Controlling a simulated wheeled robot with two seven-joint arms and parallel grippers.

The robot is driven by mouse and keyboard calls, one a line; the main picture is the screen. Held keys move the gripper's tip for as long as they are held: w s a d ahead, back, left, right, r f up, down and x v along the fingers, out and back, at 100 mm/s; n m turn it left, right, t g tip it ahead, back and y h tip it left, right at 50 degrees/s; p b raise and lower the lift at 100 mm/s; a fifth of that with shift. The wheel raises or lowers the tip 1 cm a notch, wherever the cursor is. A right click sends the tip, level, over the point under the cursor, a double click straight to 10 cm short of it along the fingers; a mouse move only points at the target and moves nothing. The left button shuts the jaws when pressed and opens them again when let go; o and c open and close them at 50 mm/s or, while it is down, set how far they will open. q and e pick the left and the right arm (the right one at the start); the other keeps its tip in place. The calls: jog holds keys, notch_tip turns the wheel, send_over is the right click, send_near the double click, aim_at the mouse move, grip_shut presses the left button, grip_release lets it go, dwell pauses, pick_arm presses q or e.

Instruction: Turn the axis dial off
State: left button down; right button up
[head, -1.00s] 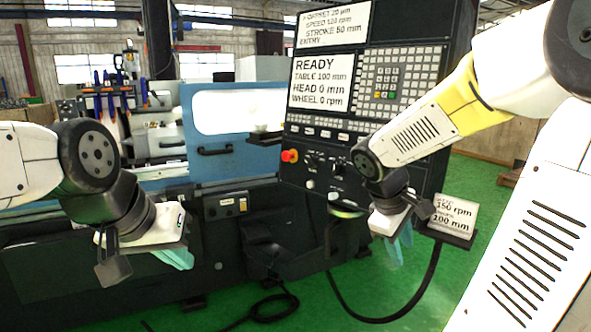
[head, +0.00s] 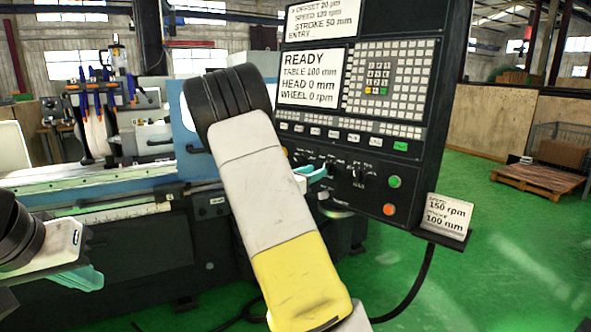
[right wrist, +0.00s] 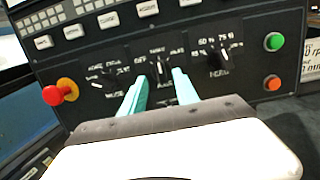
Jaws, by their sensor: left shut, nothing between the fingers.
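The control panel carries a row of three black dials. The middle dial (right wrist: 160,71), with an "OFF" mark at its upper left, looks like the axis dial; its pointer seems roughly upright. My right gripper (right wrist: 158,80) is open, its teal fingers to the left and right of this dial; I cannot tell whether they touch it. In the head view the right gripper (head: 314,172) is at the dial row, partly hidden by my arm. My left gripper (head: 88,279) is shut and empty at the lower left, away from the panel.
A left dial (right wrist: 108,78) and a right dial (right wrist: 219,58) flank the middle one. A red knob (right wrist: 60,92) on yellow, a green button (right wrist: 273,41) and an orange button (right wrist: 272,83) are nearby. A sign (head: 447,217) stands right of the panel. Green floor is open at right.

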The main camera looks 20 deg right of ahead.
jog(key=shift+x, duration=2.3)
grip_shut()
